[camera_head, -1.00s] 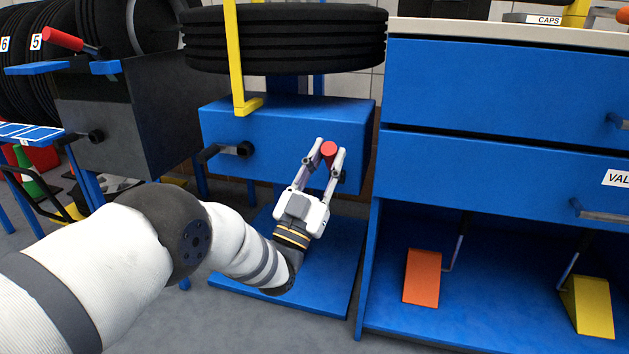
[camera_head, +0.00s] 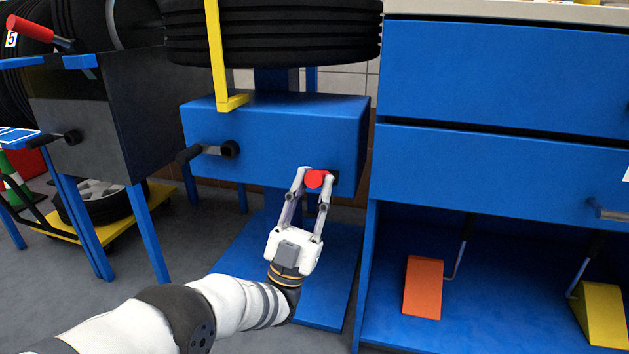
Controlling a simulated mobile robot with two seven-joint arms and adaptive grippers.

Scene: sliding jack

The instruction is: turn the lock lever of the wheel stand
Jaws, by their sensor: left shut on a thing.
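The wheel stand is a blue box (camera_head: 275,140) on a blue base plate, with black tires (camera_head: 290,35) stacked above it. Its lock lever has a red grip (camera_head: 316,179) at the right of the box's front face, with a dark pivot just right of it. My left gripper (camera_head: 317,180) reaches up from below and is shut on the red grip, one finger on each side. The lever's shaft is mostly hidden behind the grip and fingers. My right gripper is not in view.
A black crank handle (camera_head: 215,151) sticks out at the left of the box front. A yellow upright pointer (camera_head: 219,60) stands before the tires. Blue drawers (camera_head: 500,80) stand close on the right, above an orange wedge (camera_head: 423,287) and a yellow wedge (camera_head: 602,313).

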